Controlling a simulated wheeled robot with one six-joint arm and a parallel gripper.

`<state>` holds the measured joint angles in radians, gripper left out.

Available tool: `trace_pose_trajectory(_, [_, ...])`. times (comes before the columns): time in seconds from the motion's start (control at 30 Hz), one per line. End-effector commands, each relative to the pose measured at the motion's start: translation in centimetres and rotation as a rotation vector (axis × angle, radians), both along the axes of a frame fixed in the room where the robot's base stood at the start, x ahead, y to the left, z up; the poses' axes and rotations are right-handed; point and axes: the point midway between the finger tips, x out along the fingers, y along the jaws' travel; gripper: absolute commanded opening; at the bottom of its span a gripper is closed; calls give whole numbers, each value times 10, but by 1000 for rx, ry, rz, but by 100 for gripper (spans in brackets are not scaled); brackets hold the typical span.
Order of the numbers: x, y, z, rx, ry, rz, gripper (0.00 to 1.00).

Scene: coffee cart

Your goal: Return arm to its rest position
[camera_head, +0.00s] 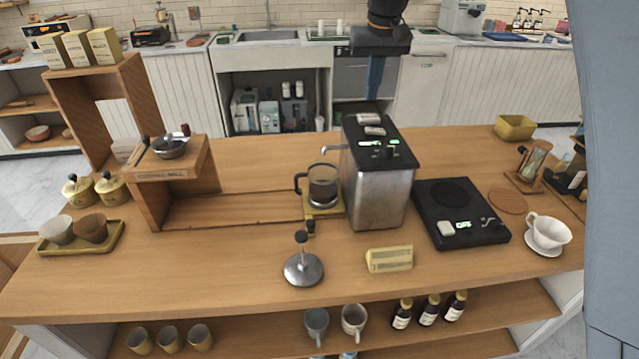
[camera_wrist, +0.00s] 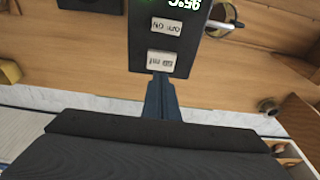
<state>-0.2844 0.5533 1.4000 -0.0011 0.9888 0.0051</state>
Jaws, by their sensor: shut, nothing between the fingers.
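My gripper (camera_head: 374,95) hangs at the top centre of the head view, beyond the back of the silver and black water machine (camera_head: 378,180). Its blue fingers point down and are shut with nothing between them. In the wrist view my gripper (camera_wrist: 159,80) shows the fingers together, with the machine's black top (camera_wrist: 165,40) and its two labelled buttons just past the tips. Whether the fingers touch the machine I cannot tell, but a gap seems likely. The arm above the wrist is cut off by the frame.
A glass carafe (camera_head: 322,186) with dark liquid stands left of the machine. A black scale (camera_head: 460,212) and a white cup (camera_head: 548,230) are to its right. A wooden mill stand (camera_head: 180,180) is at left, a metal tamper (camera_head: 303,268) in front.

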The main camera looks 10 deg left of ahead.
Motion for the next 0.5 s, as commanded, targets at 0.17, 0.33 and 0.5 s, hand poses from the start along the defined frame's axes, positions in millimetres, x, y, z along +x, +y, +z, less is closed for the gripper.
trace_pose_trajectory(0.17, [0, 0, 15, 0, -1, 0, 0])
trace_pose_trajectory(0.33, [0, 0, 14, 0, 0, 0, 0])
trace_pose_trajectory(0.5, [-12, -16, 8, 0, 0, -17, 0])
